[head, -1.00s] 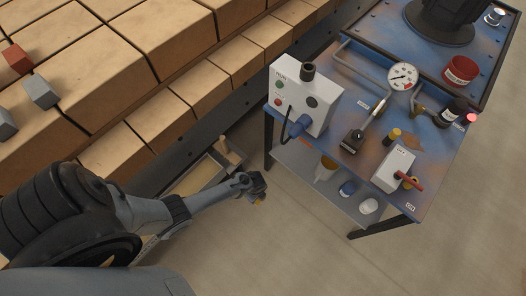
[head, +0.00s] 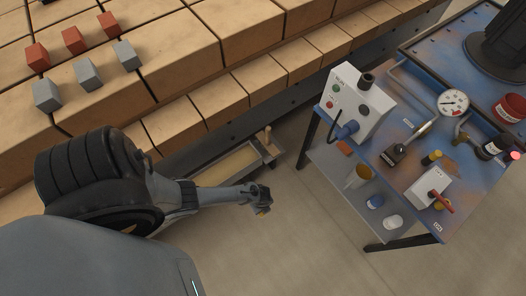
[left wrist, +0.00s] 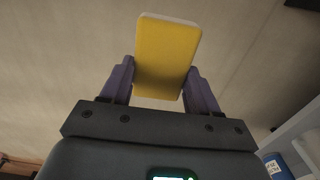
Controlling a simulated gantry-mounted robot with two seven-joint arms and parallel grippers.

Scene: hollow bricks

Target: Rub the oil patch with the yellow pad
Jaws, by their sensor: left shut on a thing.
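My left gripper (head: 262,208) hangs over the bare floor between the pallet of bricks and the blue bench, clear of both. In the left wrist view, its two fingers are shut on the yellow pad (left wrist: 167,52), which sticks out beyond the fingertips. I cannot pick out the oil patch for certain; the bench top has brownish stains. My right gripper is not in view.
The blue bench (head: 412,216) at the right carries a white control box (head: 349,105), a gauge (head: 453,101), a red-handled switch box (head: 428,187) and several small containers. Its lower shelf holds cups. Large tan bricks (head: 235,45) fill the upper left, with red and grey blocks on top.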

